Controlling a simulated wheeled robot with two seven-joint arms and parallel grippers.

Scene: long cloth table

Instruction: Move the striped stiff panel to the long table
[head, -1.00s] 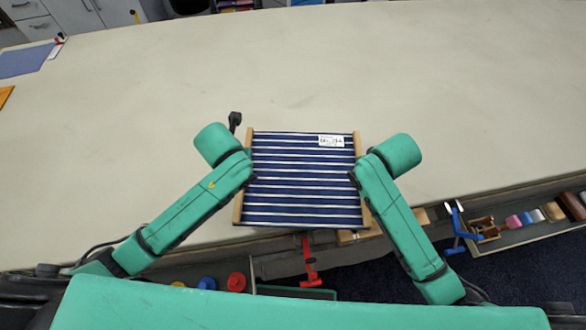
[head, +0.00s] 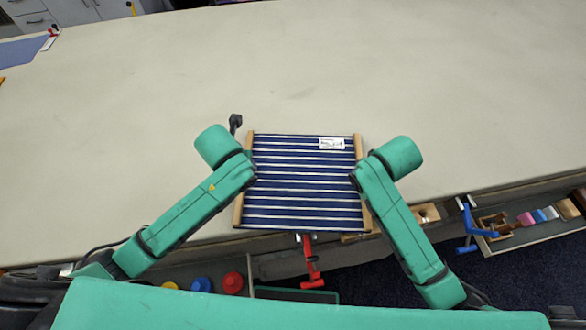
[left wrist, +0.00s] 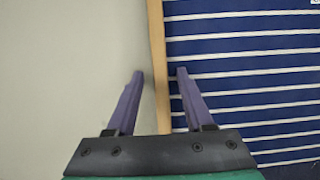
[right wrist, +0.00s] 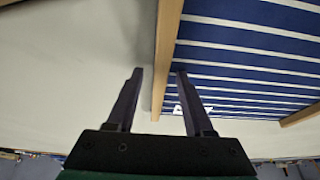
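The striped stiff panel (head: 304,185) is navy with white stripes, light wooden side rails and a white label near its top right corner. In the head view it is between my two arms, in front of the table's near edge area. My left gripper (head: 250,172) is at its left rail; in the left wrist view the fingers (left wrist: 159,76) straddle that rail (left wrist: 158,45). My right gripper (head: 356,178) is at the right rail; the right wrist view shows its fingers (right wrist: 159,74) on either side of the rail (right wrist: 166,50). The panel's underside is hidden.
The long table (head: 390,70) has a wide bare pale top beyond the panel. Below its near edge are a red clamp (head: 310,262), a blue clamp (head: 475,228), coloured knobs (head: 232,282) and a tray of small blocks (head: 535,238). A blue sheet (head: 18,50) lies far left.

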